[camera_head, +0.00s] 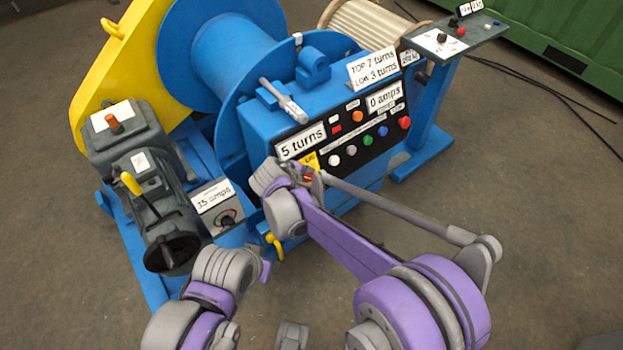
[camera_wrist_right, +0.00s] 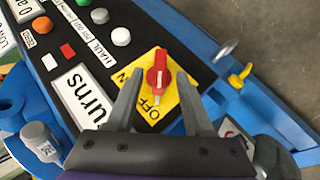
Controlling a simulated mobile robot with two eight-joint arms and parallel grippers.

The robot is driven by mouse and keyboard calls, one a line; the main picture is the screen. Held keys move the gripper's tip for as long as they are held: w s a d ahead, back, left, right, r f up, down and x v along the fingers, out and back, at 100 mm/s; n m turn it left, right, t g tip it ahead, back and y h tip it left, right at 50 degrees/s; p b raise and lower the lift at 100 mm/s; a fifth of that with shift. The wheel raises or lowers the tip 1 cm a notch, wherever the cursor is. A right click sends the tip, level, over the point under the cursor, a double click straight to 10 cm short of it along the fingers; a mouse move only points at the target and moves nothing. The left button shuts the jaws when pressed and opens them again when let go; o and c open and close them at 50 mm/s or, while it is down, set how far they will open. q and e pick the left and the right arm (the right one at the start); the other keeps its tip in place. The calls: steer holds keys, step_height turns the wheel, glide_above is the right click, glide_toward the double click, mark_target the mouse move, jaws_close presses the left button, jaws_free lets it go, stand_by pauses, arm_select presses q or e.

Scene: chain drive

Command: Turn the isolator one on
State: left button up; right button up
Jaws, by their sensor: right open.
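The isolator is a red rotary handle (camera_wrist_right: 159,72) on a yellow plate (camera_wrist_right: 178,99) marked OFF, with a second partly hidden label to its left, in the right wrist view. The handle's pale tip points down toward the OFF lettering. My right gripper (camera_wrist_right: 161,78) is open, with one finger on each side of the handle. I cannot tell whether either finger touches it. In the head view, my right gripper (camera_head: 306,176) is at the lower left of the black control panel and mostly covers the yellow plate (camera_head: 311,160). My left arm shows at the lower left; its gripper cannot be made out.
The panel's coloured buttons (camera_head: 368,140) lie right of the isolator. The "5 turns" display (camera_head: 302,142) is just above it. A "35 amps" box (camera_head: 213,204) and a yellow lever (camera_head: 274,246) are nearby at lower left.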

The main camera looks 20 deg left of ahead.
mark_target(310, 179)
steer(key=shift+x, duration=2.1)
jaws_close()
